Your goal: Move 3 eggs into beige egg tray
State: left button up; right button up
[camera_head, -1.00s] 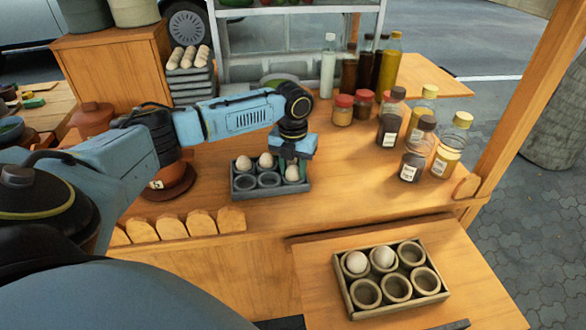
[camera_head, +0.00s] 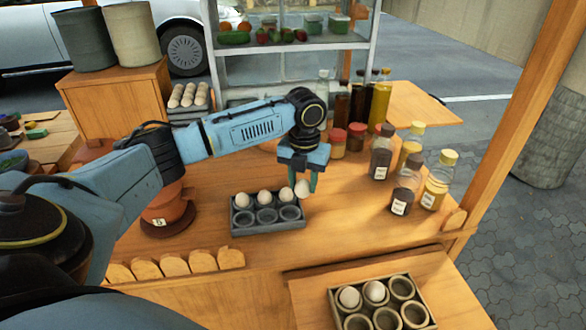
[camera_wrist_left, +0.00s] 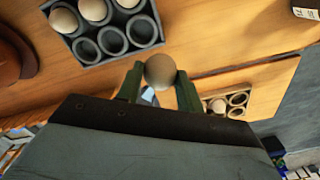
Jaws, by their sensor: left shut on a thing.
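My left gripper (camera_head: 300,187) is shut on a white egg (camera_head: 302,189), which it holds above the right end of the grey egg tray (camera_head: 268,226). The held egg (camera_wrist_left: 160,71) shows between the fingers in the left wrist view. The beige egg tray (camera_head: 427,307) is at the lower right, cut off by the frame edge. It holds two eggs (camera_head: 349,297) (camera_head: 375,292) in the left and middle back cups; its other visible cups are empty. My right gripper is out of view.
Bottles and jars (camera_head: 405,170) stand on the counter to the right. A terracotta pot (camera_head: 168,205) is left of the grey tray. A stack of trays with eggs (camera_head: 187,97) is behind my left arm. A row of wooden pegs (camera_head: 175,263) edges the counter. Counter between the trays is clear.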

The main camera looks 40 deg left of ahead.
pick_arm(q)
jog(key=d+f+p, duration=0.2)
jog(key=d+p, duration=0.1)
jog(key=d, duration=1.1)
jog(key=d+f+p, duration=0.2)
jog(key=d+f, duration=0.1)
jog(key=d, duration=1.2)
jog(key=shift+d+f+p, duration=0.15)
jog(key=shift+d+p, duration=0.15)
jog(key=shift+p, duration=0.1)
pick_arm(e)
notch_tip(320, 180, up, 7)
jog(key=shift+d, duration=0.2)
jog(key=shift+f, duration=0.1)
pick_arm(q)
jog(key=shift+f+b, duration=0.6)
jog(key=shift+f, duration=0.4)
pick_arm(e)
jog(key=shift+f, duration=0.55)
pick_arm(q)
jog(key=shift+f+b, duration=1.7)
jog(key=shift+f, duration=0.85)
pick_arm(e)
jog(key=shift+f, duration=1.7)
